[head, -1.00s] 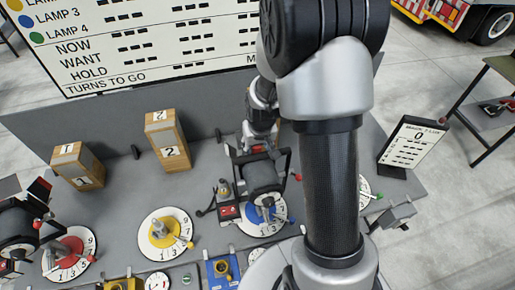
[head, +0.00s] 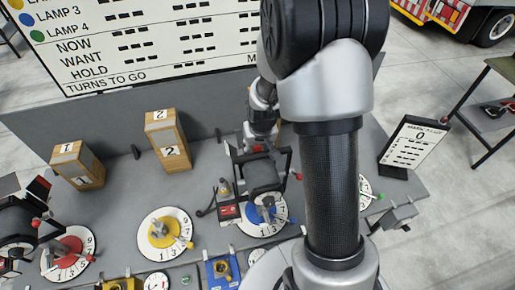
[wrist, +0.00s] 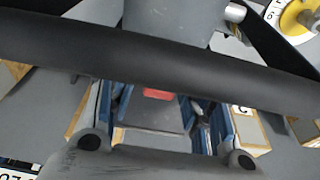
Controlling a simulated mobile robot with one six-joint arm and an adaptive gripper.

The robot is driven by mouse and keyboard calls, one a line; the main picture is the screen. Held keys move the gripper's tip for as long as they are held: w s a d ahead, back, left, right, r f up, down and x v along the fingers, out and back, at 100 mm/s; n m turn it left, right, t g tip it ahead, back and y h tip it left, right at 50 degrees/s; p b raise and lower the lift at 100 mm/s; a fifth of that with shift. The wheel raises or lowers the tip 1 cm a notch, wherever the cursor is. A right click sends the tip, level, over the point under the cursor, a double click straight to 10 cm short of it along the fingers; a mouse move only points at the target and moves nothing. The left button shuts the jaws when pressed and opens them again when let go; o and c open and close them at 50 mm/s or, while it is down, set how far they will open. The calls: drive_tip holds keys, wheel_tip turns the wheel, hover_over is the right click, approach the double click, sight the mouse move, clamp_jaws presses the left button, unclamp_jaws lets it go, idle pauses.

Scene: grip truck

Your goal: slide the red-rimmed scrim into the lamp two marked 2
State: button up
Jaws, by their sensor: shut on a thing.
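My gripper (head: 257,145) is at the back of the dark lamp on the blue dial (head: 261,218), partly hidden by my arm. In the wrist view its blue-padded fingers (wrist: 157,118) are shut on a grey piece with a red patch (wrist: 158,94). I take this piece for the red-rimmed scrim, but its rim is mostly hidden. The lamp housing (head: 263,174) has dark side flaps. No 2 can be read on this lamp. A wooden block marked 2 (head: 168,140) stands at the back left.
A yellow dial (head: 165,233) lies left of the blue one. A red dial (head: 68,253) with another dark lamp is at the far left. A second wooden block (head: 78,165) stands near it. A small sign (head: 412,145) is at the right. Bare grey tabletop lies between blocks and dials.

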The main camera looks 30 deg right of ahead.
drive_tip(key=shift+s+f, duration=0.1)
drive_tip(key=shift+f, duration=0.05)
drive_tip(key=shift+c, duration=0.8)
drive_tip(key=shift+c, duration=0.5)
drive_tip(key=shift+r, duration=0.25)
drive_tip(key=shift+c, duration=1.3)
drive_tip(key=shift+r+p, duration=0.45)
clamp_jaws()
drive_tip(key=shift+w+r+p, duration=0.3)
drive_tip(key=shift+w+r, duration=0.05)
drive_tip(key=shift+r, duration=0.05)
drive_tip(key=shift+p+v, duration=0.4)
drive_tip(key=shift+v, duration=0.4)
drive_tip(key=shift+w+d+r, duration=0.1)
drive_tip(key=shift+w+r, duration=0.15)
drive_tip(key=shift+r, duration=0.15)
drive_tip(key=shift+r+p, duration=0.45)
drive_tip(key=shift+p, duration=0.05)
